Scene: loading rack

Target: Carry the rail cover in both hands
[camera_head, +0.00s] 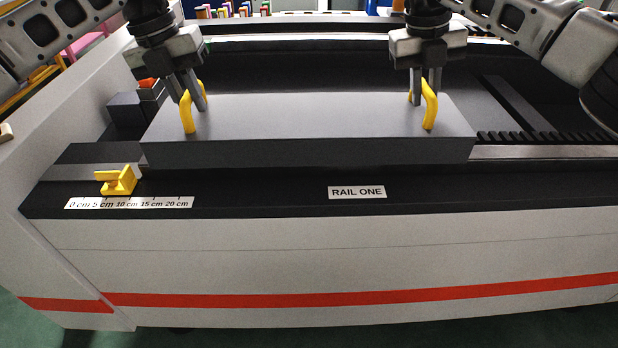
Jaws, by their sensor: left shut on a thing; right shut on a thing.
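The rail cover (310,118) is a long dark grey box with a yellow handle near each end. It looks level, over or on the rail at the front of the rack; I cannot tell whether its underside touches. My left gripper (193,103) is shut on the left yellow handle (186,114). My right gripper (424,97) is shut on the right yellow handle (430,108). The rail's bare metal strip (560,152) shows right of the cover and again at its left end.
A yellow stop (118,180) sits on the rail left of the cover, above a centimetre scale (130,203). A "RAIL ONE" label (357,192) is on the front ledge. Dark boxes (127,113) stand behind the cover's left end. A toothed strip (550,137) runs to the right.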

